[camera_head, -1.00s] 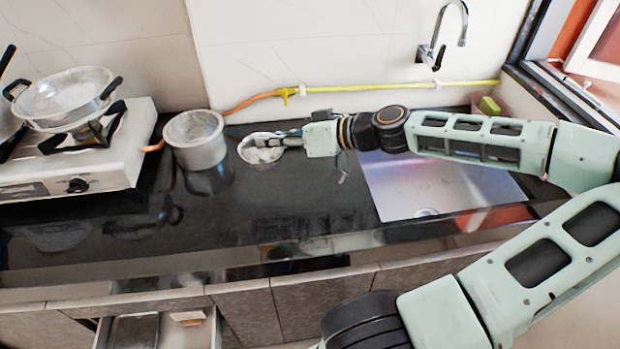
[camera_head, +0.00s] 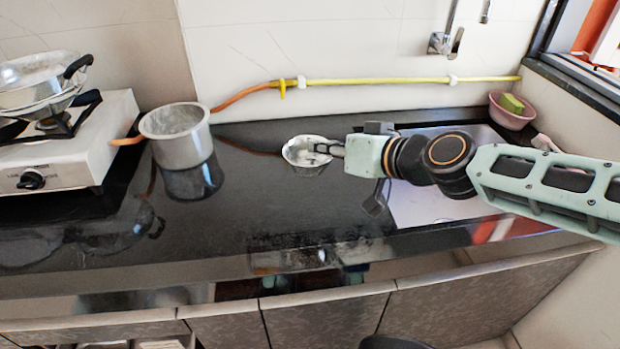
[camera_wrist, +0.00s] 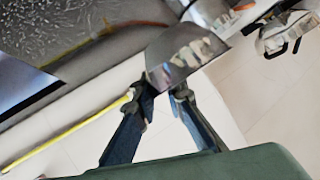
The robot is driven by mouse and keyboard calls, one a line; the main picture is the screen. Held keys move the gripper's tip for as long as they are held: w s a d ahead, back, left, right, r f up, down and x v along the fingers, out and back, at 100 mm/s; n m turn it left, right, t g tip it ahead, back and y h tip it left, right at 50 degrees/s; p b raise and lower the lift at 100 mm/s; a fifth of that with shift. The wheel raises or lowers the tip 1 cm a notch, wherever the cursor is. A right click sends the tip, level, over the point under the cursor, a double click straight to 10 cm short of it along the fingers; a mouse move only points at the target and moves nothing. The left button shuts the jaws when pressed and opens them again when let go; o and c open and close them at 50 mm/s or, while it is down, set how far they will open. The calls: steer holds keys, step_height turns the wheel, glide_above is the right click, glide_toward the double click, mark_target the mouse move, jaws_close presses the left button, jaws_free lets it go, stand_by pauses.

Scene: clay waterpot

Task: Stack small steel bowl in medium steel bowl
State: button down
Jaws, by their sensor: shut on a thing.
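A small steel bowl (camera_head: 305,151) is over the dark counter, right of a larger steel vessel, and my gripper (camera_head: 336,150) is shut on its right rim. In the wrist view, my fingers (camera_wrist: 164,95) pinch the edge of the shiny bowl (camera_wrist: 185,62). How high the bowl is above the counter is hard to tell. The larger, open, deep steel vessel (camera_head: 180,145), which looks like the medium bowl, stands upright on the counter near the stove. The two are apart.
A white stove (camera_head: 75,150) with stacked steel pans (camera_head: 40,80) is at the left. A yellow hose (camera_head: 390,81) runs along the back wall. A sink (camera_head: 425,205) and a pink bowl (camera_head: 510,115) are at the right. The counter's front middle (camera_head: 240,225) is clear.

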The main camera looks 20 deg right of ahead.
steer(key=shift+w+r+p, duration=0.25)
steer(key=shift+w+p, duration=0.1)
steer(key=shift+p, duration=0.6)
steer(key=shift+w+d+p, duration=0.15)
steer(key=shift+w+p, duration=0.1)
steer(key=shift+p, duration=0.5)
steer(key=w+d+f+b, duration=0.1)
steer(key=w+f, duration=0.2)
steer(key=w+d+f+b, duration=0.1)
steer(key=w+f, duration=0.2)
steer(key=w, duration=0.1)
steer(key=w+f+b, duration=0.1)
steer(key=w+f, duration=0.2)
steer(key=w, duration=0.1)
steer(key=shift+w+d+f, duration=0.25)
steer(key=shift+d, duration=0.15)
steer(key=shift+w+f, duration=0.2)
steer(key=shift+f, duration=0.1)
steer(key=shift+w+d+f+b, duration=0.15)
steer(key=shift+f+b, duration=0.2)
steer(key=shift+f, duration=0.55)
steer(key=shift+w+a+f+b, duration=0.1)
steer(key=shift+f+b, duration=0.2)
steer(key=shift+f, duration=0.55)
steer(key=shift+f, duration=0.2)
steer(key=c, duration=2)
jaws_free()
